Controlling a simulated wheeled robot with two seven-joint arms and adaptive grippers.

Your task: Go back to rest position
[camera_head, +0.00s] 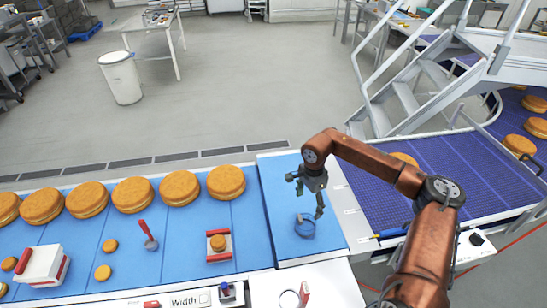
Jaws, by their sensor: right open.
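My right gripper (310,193) is open and empty, pointing down above the blue work surface (272,190) at the right end of the counter. A blue ring-shaped item (304,226) lies on the surface just below its fingertips; I cannot tell how far apart they are. My right arm, copper brown, comes in from the lower right and bends at the elbow. My left gripper and left arm are not in view.
Several large filled rounds (226,182) stand in a row along the back of the counter. A red-handled tool (148,236), a small red-and-white holder (219,246) and a white-and-red box (42,266) lie nearer. A purple conveyor (375,196) and metal stairs (405,98) stand at right.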

